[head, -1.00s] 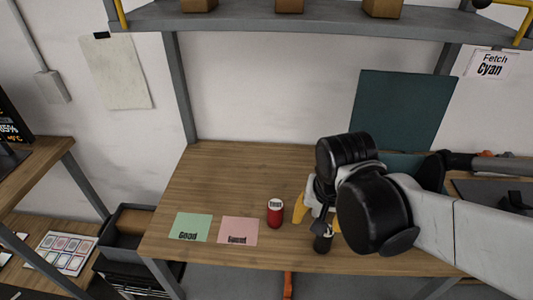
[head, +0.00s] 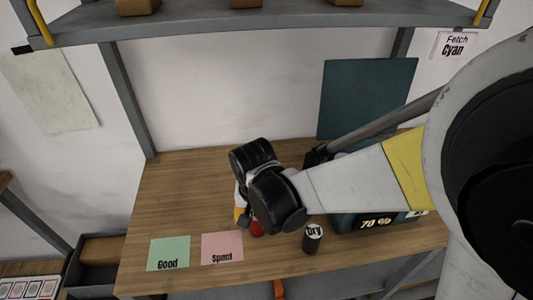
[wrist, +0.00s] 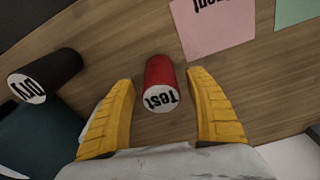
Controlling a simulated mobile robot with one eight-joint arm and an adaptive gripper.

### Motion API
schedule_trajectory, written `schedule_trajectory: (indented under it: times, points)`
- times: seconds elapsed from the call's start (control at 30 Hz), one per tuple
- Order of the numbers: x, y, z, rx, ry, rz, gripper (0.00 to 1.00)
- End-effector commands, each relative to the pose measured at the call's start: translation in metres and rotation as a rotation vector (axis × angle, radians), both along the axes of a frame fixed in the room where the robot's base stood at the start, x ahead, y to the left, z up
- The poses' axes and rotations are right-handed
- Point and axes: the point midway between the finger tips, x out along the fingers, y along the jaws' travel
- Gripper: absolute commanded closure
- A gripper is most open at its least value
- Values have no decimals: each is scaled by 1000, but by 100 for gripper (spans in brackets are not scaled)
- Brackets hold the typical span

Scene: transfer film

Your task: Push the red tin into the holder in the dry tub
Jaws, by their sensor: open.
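The red tin (head: 257,229) stands on the wooden table, mostly hidden behind my gripper in the head view. In the wrist view the tin (wrist: 160,75), with a white lid marked "Test", shows between my gripper's two yellow fingers (wrist: 161,78). The fingers are open, with a gap on each side of it. In the head view my gripper (head: 241,217) is at the tin. A black tub (head: 311,240) with a white lid marked "Dry" stands to the right; it also shows in the wrist view (wrist: 52,73). I cannot see a holder in it.
A pink card marked "Spent" (head: 222,247) and a green card marked "Good" (head: 168,254) lie left of the tin. A teal device reading "70 %" (head: 345,223) is behind and right of the black tub. The table's back left is clear.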

Motion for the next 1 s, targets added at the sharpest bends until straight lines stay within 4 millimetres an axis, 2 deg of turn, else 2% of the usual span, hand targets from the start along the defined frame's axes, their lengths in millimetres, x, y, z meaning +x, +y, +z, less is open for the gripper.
schedule_trajectory:
  times: [0.03, 0.1, 0.37, 0.5, 0.57, 0.97, 1.0]
  points:
    - [2, 0, -13, 0, 0, 0, 36]
    - [3, 0, -22, 0, 0, 0, 36]
    - [3, 0, -23, 0, 0, 0, 38]
    - [3, 0, -23, 0, 0, 0, 80]
    - [3, 0, -23, 0, 0, 0, 97]
    - [3, 0, -22, 0, 0, 0, 97]
    - [3, 0, -21, 0, 0, 0, 100]
